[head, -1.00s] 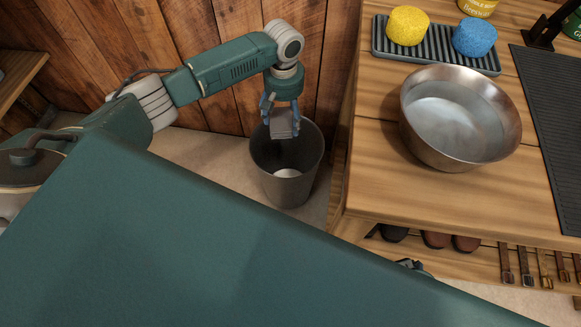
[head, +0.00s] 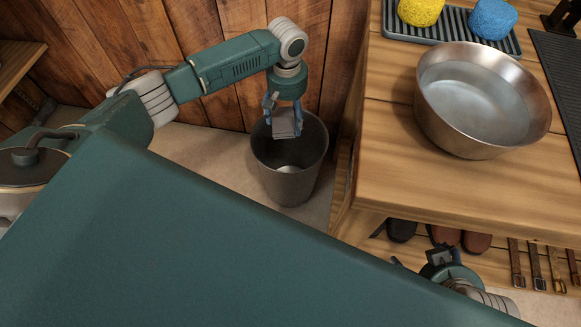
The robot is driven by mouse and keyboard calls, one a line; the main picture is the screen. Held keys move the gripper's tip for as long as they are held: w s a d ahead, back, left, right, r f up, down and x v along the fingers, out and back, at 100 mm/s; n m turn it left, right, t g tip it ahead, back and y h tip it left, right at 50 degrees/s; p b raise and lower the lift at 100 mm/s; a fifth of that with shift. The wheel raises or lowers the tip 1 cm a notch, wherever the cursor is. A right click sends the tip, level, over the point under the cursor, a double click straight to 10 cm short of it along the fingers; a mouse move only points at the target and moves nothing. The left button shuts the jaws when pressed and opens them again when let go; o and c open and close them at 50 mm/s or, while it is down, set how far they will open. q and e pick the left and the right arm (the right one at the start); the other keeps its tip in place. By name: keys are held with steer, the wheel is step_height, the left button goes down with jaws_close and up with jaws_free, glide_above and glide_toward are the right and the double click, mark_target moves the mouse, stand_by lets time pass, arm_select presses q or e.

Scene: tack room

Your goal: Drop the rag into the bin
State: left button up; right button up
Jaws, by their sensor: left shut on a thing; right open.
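The bin (head: 313,179) is a dark grey round bucket on the floor by the wooden wall. My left gripper (head: 285,126) points down over the bin's mouth. It is shut on a small grey, flat, folded piece, the rag (head: 286,121), which hangs at about the height of the rim; the exact height is hard to tell. Something pale (head: 289,169) lies at the bottom of the bin. My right gripper (head: 418,262) is open and empty at the lower right, in front of the bench, partly hidden by my body.
A wooden bench (head: 400,185) stands right of the bin. On it are a metal bowl (head: 432,118) of water, a ribbed tray (head: 438,37) with yellow (head: 420,10) and blue (head: 492,18) sponges, and a dark mat (head: 562,80). Boots and straps are below the bench top.

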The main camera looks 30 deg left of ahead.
arm_select(q)
steer(key=shift+f+b, duration=0.85)
steer(key=shift+f, duration=0.15)
arm_select(e)
steer(key=w+a+r+t, duration=0.2)
steer(key=w+t, duration=0.1)
steer(key=w, duration=0.3)
steer(key=shift+y, duration=0.3)
steer(key=shift+w, duration=0.1)
arm_select(q)
steer(key=o, duration=1.1)
arm_select(e)
steer(key=shift+f, duration=0.1)
arm_select(q)
step_height(320, 180, up, 12)
